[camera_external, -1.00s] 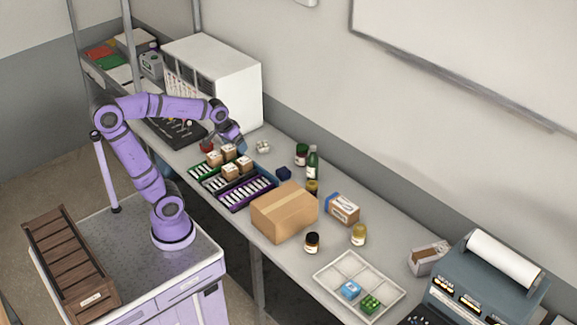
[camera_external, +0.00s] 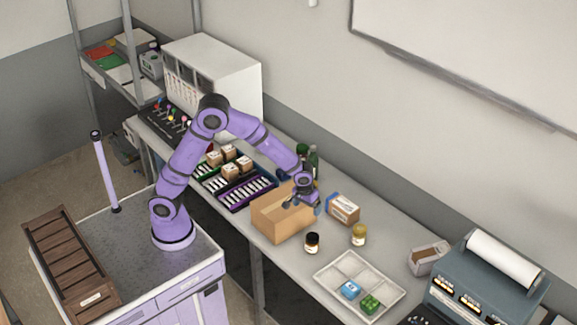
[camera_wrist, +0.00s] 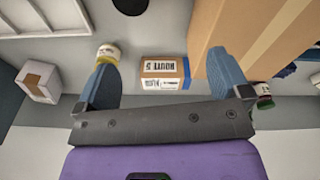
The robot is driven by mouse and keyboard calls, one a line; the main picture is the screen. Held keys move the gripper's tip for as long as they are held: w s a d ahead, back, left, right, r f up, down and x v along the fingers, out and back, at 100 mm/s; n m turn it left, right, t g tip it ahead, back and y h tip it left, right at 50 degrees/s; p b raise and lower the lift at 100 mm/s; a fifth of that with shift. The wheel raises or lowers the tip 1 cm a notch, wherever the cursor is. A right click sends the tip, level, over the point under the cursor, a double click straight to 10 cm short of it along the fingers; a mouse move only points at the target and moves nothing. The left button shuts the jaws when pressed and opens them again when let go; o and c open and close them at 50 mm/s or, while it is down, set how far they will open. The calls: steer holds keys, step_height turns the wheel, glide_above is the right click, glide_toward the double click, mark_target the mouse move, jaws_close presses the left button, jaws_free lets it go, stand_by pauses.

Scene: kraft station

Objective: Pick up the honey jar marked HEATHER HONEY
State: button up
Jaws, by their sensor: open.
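Several jars stand on the bench, but no label reads HEATHER HONEY legibly, so I cannot tell which jar it marks. A green-lidded jar (camera_external: 302,149) at the back is partly covered by my arm. Another jar (camera_wrist: 263,92) shows past the right finger. My gripper (camera_external: 304,206) is open and empty by the right end of the cardboard box; its blue fingers also show in the wrist view (camera_wrist: 164,62).
The cardboard box (camera_external: 272,219) is close beside my gripper. A small labelled carton (camera_external: 343,209) stands just right of it. A white divided tray (camera_external: 330,279) lies in front right. Purple and green racks (camera_external: 240,203) fill the left.

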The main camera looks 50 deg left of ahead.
glide_above(313, 236)
steer(key=f, duration=0.5)
steer(key=shift+s+d+f, duration=0.2)
steer(key=shift+s+f, duration=0.1)
steer(key=shift+f, duration=0.1)
steer(key=f, duration=0.5)
steer(key=shift+w+f, duration=0.25)
steer(key=shift+w+a+f, duration=0.1)
steer(key=shift+a+f, duration=0.05)
steer(key=shift+f, duration=1.2)
steer(key=shift+w+a+f, duration=0.1)
steer(key=shift+a+f, duration=0.05)
steer(key=shift+f, duration=1.15)
steer(key=shift+c, duration=0.4)
steer(key=c, duration=1.1)
steer(key=shift+r, duration=0.1)
steer(key=shift+c, duration=0.2)
